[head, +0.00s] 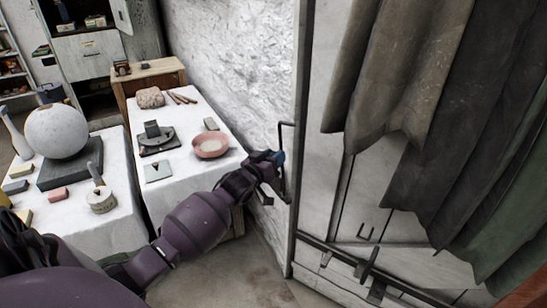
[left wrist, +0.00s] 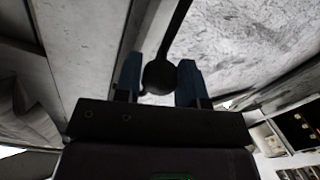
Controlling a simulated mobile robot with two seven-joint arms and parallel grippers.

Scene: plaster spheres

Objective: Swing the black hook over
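The black hook (head: 280,137) is a thin bent rod beside the edge of the tall pale door frame, against the rough white wall. Its upper part shows above my left gripper (head: 277,160); the gripper covers part of it. In the left wrist view the hook's rod ends in a round black knob (left wrist: 160,77). My right gripper is not in view.
A white-covered table (head: 185,200) left of my arm holds a pink bowl (head: 210,146) and several small things. Another table carries a plaster sphere (head: 56,131). Dark cloths (head: 400,80) hang at the right over pale doors with black latches (head: 367,262).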

